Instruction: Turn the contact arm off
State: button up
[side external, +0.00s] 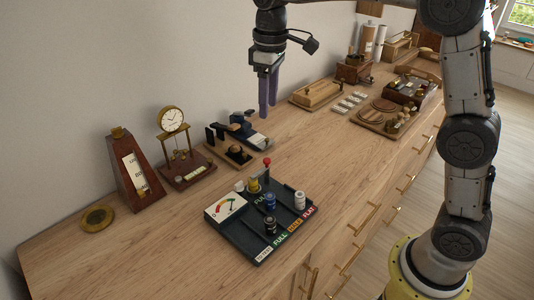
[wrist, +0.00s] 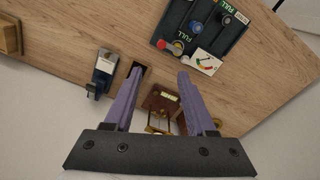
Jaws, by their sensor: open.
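A dark battery-tester tray (side external: 240,243) sits on the wooden cabinet top, with a dial meter (side external: 225,207), several batteries and coloured labels. A lever with a red ball (side external: 267,161), which may be the contact arm, stands at its back edge next to a yellow battery (side external: 254,185). The tray (wrist: 232,52) and red ball (wrist: 178,44) also show at the top of the wrist view. My gripper (side external: 268,108) is open and empty, high above the cabinet and behind the tray. Its two purple fingers (wrist: 159,75) point down, apart from everything.
A dark device with a pale label (side external: 250,134) stands below my gripper, near the wall. A small clock (side external: 172,121), a metronome (side external: 135,172) and a brass disc (side external: 97,217) stand left. Wooden boxes and trays (side external: 318,95) fill the far end. The front cabinet top is clear.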

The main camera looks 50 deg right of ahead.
aim_at(267, 160)
notch_tip(267, 160, down, 15)
jog(key=shift+w+a+f, duration=0.1)
jog(key=shift+f, duration=0.1)
dwell(0.4)
jog(key=shift+c, duration=0.3)
grip_shut()
